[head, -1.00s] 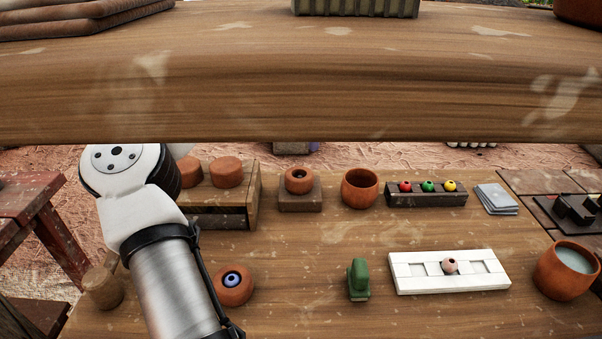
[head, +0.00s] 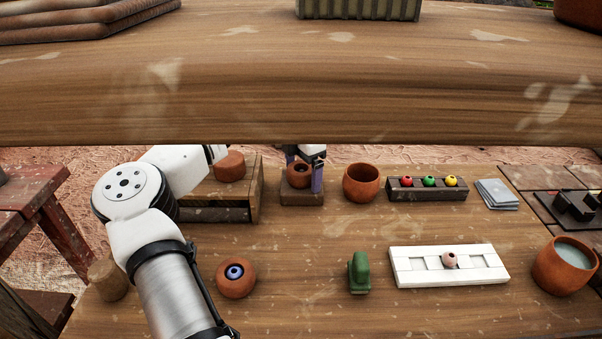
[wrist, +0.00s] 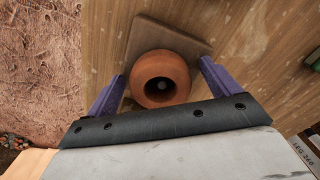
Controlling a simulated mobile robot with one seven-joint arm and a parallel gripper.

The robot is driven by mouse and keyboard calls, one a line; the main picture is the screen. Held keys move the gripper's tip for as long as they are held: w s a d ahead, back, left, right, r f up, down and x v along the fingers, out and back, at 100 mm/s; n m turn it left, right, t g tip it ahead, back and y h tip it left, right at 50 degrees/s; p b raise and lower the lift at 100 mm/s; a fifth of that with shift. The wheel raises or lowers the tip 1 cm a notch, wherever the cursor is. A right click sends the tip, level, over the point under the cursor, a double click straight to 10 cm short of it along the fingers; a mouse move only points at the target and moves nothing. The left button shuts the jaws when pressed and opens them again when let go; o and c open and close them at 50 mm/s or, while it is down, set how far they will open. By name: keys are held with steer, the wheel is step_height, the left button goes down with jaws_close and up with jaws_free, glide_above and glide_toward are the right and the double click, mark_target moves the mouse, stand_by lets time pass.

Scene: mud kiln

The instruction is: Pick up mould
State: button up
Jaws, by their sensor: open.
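A round terracotta mould (head: 298,180) with a hole in its top sits on a small square wooden block (head: 300,199) at the back of the lower table. In the wrist view the mould (wrist: 165,62) lies between my two purple fingers, on the tan block (wrist: 150,35). My gripper (wrist: 162,72) is open, with a finger on each side of the mould and a narrow gap showing on both sides. In the head view my gripper (head: 304,172) is at the block, with one purple finger at the mould's right side.
A wooden box (head: 254,190) with a terracotta lump (head: 230,166) stands left of the block, a terracotta cup (head: 361,184) right. A dark rack (head: 428,194) holds coloured beads. A thick wooden beam (head: 300,95) crosses above. A second terracotta ring (head: 236,290) lies nearer.

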steer(key=c, duration=1.1)
steer(key=shift+r, duration=0.1)
steer(key=shift+c, duration=0.2)
step_height(320, 180, up, 30)
steer(key=p, duration=0.4)
steer(key=shift+f+p, duration=0.25)
steer(key=shift+p, duration=0.15)
steer(key=shift+w+r+p, duration=0.2)
steer(key=shift+r+p, duration=0.05)
steer(key=shift+p, duration=0.3)
